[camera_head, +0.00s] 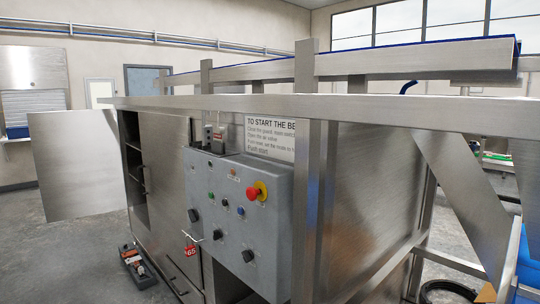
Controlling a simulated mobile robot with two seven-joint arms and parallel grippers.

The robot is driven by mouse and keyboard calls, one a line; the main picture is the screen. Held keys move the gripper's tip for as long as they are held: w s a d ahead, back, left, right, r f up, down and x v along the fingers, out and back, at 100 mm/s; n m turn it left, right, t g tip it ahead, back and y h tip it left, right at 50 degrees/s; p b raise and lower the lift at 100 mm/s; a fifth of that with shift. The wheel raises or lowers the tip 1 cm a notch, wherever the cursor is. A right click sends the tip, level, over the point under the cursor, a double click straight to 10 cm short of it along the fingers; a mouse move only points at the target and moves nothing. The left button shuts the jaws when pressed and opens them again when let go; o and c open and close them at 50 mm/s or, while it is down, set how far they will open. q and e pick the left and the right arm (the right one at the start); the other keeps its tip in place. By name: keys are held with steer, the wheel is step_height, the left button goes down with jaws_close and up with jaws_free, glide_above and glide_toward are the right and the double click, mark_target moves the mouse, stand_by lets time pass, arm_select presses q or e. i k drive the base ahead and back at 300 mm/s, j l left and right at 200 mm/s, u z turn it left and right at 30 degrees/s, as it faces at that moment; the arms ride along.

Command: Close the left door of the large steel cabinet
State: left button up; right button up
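The large steel cabinet (165,170) stands at the left of centre in the head view, below a long steel frame. Its left door (78,165) stands swung wide open, out to the left of the cabinet. Behind the door's hinge side a dark opening (130,150) shows part of the inside. The door beside the opening is shut and has a dark handle (145,180). Neither of my grippers shows in this view.
A grey control box (235,215) with a red stop button (257,191) juts out right of the cabinet. A toolbox (138,266) lies on the floor by the cabinet's front. The grey floor (60,260) at the left is clear.

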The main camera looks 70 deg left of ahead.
mark_target(76, 154)
steer(key=u, duration=1.15)
steer(key=j+u, duration=0.15)
steer(key=u, duration=0.2)
steer(key=j+u, duration=0.15)
steer(key=u, duration=0.2)
steer(key=j+u, duration=0.1)
steer(key=u, duration=0.25)
steer(key=i+j+u, duration=0.1)
steer(key=j, duration=0.2)
steer(key=i+j+u, duration=0.1)
steer(key=j, duration=0.2)
steer(key=i+j+u, duration=0.15)
steer(key=j, duration=0.15)
steer(key=i+j+u, duration=0.9)
steer(key=i, duration=0.4)
steer(key=i+u, duration=0.25)
steer(key=i, duration=1.35)
steer(key=i+u, duration=0.1)
steer(key=i, duration=0.8)
steer(key=i+l, duration=0.15)
steer(key=i, duration=0.8)
steer(key=i+j+u, duration=0.1)
steer(key=i+u, duration=0.25)
steer(key=i, duration=0.3)
steer(key=i+l+u, duration=0.1)
steer(key=i+u, duration=0.2)
steer(key=i, duration=0.3)
